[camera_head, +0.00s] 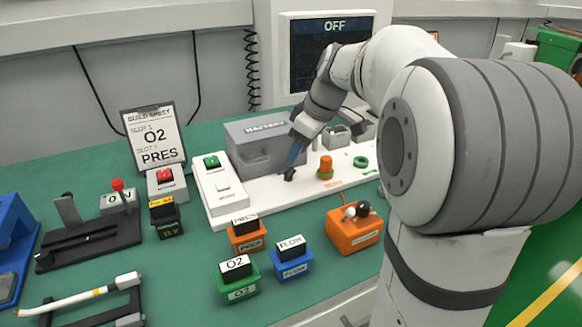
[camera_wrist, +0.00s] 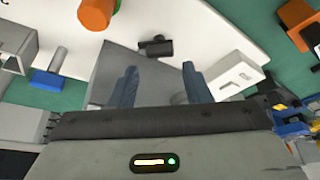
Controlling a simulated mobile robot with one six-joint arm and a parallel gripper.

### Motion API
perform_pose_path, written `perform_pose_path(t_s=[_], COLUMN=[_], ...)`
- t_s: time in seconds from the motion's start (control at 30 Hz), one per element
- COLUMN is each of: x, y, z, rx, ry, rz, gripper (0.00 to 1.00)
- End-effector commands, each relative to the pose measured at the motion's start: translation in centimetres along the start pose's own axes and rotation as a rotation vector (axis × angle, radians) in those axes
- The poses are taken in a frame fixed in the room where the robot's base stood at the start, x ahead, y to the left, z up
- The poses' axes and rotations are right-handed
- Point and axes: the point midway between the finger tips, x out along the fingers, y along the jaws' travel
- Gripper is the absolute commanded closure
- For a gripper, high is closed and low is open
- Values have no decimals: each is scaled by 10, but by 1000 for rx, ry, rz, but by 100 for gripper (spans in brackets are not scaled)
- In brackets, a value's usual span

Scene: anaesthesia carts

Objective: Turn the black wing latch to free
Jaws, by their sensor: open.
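The black wing latch (camera_head: 289,174) sits on the white base board in front of the grey battery box, just below my gripper in the head view. In the wrist view the latch (camera_wrist: 157,46) lies beyond my fingertips, roughly centred between them, with a gap to it. My gripper (camera_wrist: 159,72) has two blue fingers spread apart with nothing between them. In the head view my gripper (camera_head: 294,152) points down close to the latch and partly covers the battery box's right end (camera_head: 262,146). Whether a finger touches the latch cannot be told in the head view.
An orange knob (camera_head: 326,167) and a green ring (camera_head: 361,162) stand right of the latch on the white board (camera_head: 262,200). A white switch box (camera_head: 218,186) stands to its left. Labelled blocks, such as the blue one (camera_head: 291,260), stand in front. A screen behind reads OFF.

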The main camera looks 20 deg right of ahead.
Motion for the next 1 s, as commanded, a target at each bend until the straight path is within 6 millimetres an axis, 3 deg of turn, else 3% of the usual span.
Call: perform_pose_path(t_s=[0.1, 0.3, 0.67, 1.0], x=[24, 46, 51, 51], y=[-1, 0, 0, -1], z=[1, 0, 0, 0], rx=[0, 1, 1, 1], ry=[-2, -2, -1, -1], rz=[-4, -2, 0, -1], gripper=[56, 56, 56, 84])
